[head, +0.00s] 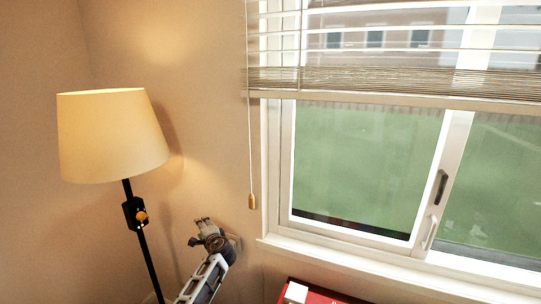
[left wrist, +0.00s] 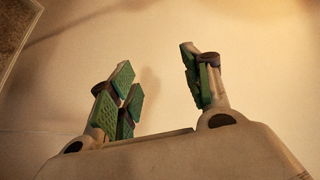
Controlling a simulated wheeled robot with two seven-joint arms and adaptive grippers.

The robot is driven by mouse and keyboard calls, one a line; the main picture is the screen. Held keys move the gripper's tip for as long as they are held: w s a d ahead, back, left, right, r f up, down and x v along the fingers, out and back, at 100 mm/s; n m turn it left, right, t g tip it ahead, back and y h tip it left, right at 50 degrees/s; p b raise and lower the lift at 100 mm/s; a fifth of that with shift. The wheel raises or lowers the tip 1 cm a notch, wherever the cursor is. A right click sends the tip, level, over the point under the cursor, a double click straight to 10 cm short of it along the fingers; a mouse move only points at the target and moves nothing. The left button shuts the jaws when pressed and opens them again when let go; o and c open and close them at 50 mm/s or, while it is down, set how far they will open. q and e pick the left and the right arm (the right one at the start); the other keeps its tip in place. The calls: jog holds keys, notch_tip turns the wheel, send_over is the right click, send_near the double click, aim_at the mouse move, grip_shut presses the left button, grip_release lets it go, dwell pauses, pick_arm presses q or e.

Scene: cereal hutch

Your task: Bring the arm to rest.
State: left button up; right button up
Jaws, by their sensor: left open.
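My left gripper (head: 199,231) shows at the lower middle of the head view, at the end of my pale arm, in front of the beige wall. In the left wrist view the same gripper (left wrist: 158,68) has its green-padded fingers spread wide apart. My right gripper is in neither view.
A floor lamp (head: 112,135) with a lit cream shade and black pole stands left of my arm. A window (head: 368,160) with a blind (head: 400,80) and hanging cord fills the right. A red object (head: 322,297) is cut off at the bottom edge.

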pick_arm(q)
jog(key=s+d+f+n+h, duration=0.1)
jog(key=d+f+n+h, duration=0.2)
jog(key=f, duration=0.6)
jog(key=d+f+h, duration=0.3)
jog(key=f+h, duration=0.2)
jog(key=f, duration=0.5)
jog(key=s+f+n+g+b, duration=0.1)
jog(key=s+f+n+g, duration=0.1)
jog(key=s+f, duration=0.75)
jog(key=s+f+n+g, duration=0.2)
jog(key=s+f, duration=0.5)
jog(key=f, duration=0.5)
jog(key=s+a+f+n+g+b, duration=0.1)
jog(key=s+a+f+g, duration=0.1)
jog(key=s+f, duration=0.85)
jog(key=s+a+f+g, duration=0.2)
jog(key=s+f, duration=0.5)
jog(key=s, duration=0.7)
jog(key=s+f+g, duration=0.1)
jog(key=s+f, duration=0.2)
jog(key=s, duration=1.2)
jog(key=s+a+f+g+b, duration=0.1)
jog(key=s+f, duration=0.3)
jog(key=s, duration=1.2)
jog(key=shift+s+f+n+g, duration=0.25)
jog(key=shift+f+n+g, duration=0.05)
jog(key=shift+g, duration=0.5)
